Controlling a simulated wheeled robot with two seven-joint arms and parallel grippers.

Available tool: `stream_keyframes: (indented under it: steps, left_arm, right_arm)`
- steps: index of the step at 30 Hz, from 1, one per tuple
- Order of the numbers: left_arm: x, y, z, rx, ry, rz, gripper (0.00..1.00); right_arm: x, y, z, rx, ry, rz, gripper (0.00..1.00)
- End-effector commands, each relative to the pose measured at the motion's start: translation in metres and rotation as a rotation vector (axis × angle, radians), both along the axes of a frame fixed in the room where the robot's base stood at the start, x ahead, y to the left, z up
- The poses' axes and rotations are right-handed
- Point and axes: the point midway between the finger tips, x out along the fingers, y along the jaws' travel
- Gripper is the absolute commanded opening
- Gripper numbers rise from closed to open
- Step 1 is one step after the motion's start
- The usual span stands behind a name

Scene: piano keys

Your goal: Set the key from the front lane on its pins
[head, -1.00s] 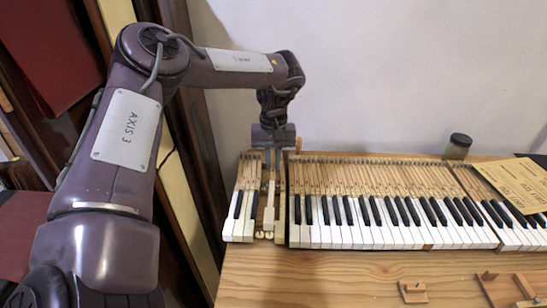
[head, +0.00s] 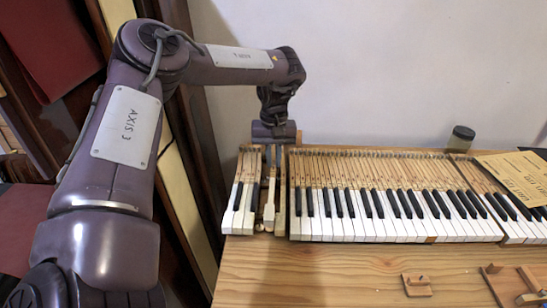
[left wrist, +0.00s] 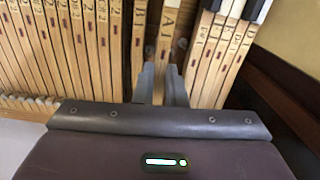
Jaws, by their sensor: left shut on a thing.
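My left gripper (head: 272,172) points down over a gap in the piano keyboard, near its left end. It is shut on a wooden key with a white front (head: 269,213), which lies lengthwise in the gap. In the left wrist view the key, marked A1 (left wrist: 167,32), runs between the two fingertips (left wrist: 163,72). Small round pins (head: 260,228) show at the front of the gap, beside and below the key's front end. Whether the key touches its pins is hidden. My right gripper is not in view.
Seated keys flank the gap: a short group (head: 240,205) on the left and the long row (head: 350,215) on the right. A jar (head: 461,138) and a paper sheet (head: 515,172) are at the back right. Wooden pieces (head: 416,285) lie front right. The front table (head: 310,275) is clear.

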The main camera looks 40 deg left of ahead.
Motion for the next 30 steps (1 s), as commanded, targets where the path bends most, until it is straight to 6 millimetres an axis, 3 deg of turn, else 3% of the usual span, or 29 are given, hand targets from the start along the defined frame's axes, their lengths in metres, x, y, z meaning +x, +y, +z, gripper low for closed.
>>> stream_keyframes:
  steps: [30]
  left_arm:
    - [0.000, 0.000, 0.000, 0.001, -0.001, 0.000, 0.00]
  right_arm:
    - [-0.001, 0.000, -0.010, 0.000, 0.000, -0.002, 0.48]
